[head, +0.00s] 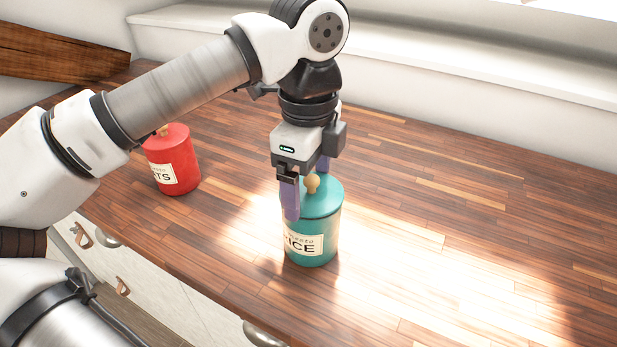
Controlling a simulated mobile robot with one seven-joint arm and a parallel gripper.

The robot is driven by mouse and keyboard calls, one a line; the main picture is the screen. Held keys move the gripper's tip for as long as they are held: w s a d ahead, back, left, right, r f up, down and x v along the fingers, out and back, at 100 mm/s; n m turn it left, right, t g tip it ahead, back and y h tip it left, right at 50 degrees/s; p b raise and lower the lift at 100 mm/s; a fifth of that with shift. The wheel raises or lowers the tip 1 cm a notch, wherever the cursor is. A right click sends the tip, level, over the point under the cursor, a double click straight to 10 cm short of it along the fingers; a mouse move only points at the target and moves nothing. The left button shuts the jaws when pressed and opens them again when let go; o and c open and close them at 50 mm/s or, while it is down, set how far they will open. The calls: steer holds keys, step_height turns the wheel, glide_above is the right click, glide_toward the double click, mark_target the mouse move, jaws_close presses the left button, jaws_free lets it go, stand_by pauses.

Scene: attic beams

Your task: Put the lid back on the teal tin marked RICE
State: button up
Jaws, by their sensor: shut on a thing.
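The teal tin (318,245) stands upright on the wooden counter, its label partly showing as "ICE". Its teal lid (325,200), with a round wooden knob (312,183), is at the top of the tin, looking level and lined up with it. I cannot tell whether it is fully seated. My gripper (304,192) points down over the tin, shut on the lid with its purple fingers on opposite sides and the knob between them. The near finger covers part of the lid's left side; the far fingertip is hidden.
A red tin (173,165) with a label ending in "TS" stands to the left, its top partly behind my arm. The wooden counter (450,200) is clear to the right. A white ledge (430,80) runs along the back; drawers with handles lie below the front edge.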

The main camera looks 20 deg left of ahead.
steer(key=o, duration=0.8)
steer(key=shift+r+p, duration=2.15)
steer(key=shift+r, duration=1.4)
steer(key=shift+c, duration=0.3)
jaws_close()
